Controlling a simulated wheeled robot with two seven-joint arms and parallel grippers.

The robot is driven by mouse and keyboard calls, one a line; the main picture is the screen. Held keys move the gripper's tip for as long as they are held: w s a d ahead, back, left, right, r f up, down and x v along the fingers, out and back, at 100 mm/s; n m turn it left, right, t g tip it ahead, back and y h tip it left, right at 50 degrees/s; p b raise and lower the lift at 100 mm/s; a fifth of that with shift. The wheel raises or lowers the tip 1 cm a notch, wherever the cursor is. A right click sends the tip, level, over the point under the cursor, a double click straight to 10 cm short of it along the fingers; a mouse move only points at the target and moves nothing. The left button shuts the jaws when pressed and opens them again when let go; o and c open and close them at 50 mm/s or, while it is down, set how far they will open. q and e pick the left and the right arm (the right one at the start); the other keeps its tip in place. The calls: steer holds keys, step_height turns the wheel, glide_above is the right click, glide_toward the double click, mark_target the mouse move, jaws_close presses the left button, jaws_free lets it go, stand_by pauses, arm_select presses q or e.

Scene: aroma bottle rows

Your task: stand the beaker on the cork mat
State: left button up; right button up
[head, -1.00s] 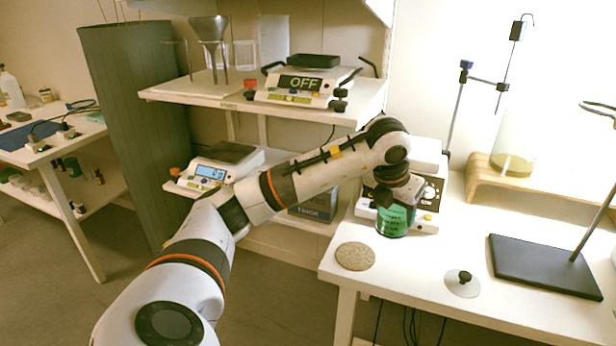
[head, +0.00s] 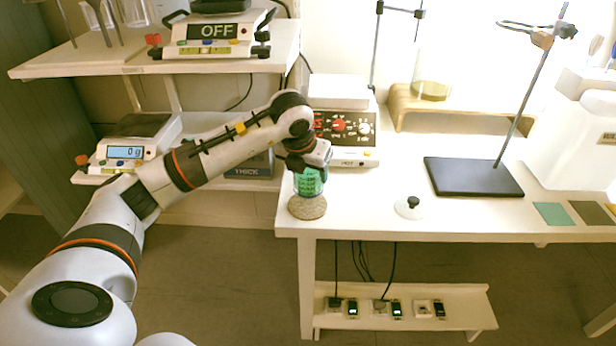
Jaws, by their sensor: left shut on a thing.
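The beaker (head: 309,184) holds green liquid and is upright at the left end of the white bench. My left gripper (head: 308,165) reaches down from above and is shut on the beaker's upper part, hiding its rim. The round cork mat (head: 307,208) lies near the bench's front left corner. The beaker is over the mat in the head view and covers its back part. I cannot tell whether its base touches the mat. My right gripper is not in view.
A hotplate (head: 345,135) stands right behind the beaker. A white lid with a black knob (head: 409,208) and a dark stand base (head: 472,177) are to the right. A balance (head: 128,150) sits on the left shelf. Bench is clear between mat and lid.

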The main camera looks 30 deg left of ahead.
arm_select(q)
steer(key=shift+f, duration=0.9)
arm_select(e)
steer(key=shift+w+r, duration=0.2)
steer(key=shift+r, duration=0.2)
arm_select(q)
steer(key=shift+f, duration=0.1)
steer(key=o, duration=1.1)
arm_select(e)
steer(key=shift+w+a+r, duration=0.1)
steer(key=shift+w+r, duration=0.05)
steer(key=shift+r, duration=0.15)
arm_select(q)
steer(key=p+v, duration=0.1)
steer(key=v, duration=1.1)
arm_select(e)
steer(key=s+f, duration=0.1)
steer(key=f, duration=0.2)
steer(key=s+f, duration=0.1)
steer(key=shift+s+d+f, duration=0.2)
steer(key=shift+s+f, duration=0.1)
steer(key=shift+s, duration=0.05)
arm_select(q)
steer(key=shift+d, duration=0.15)
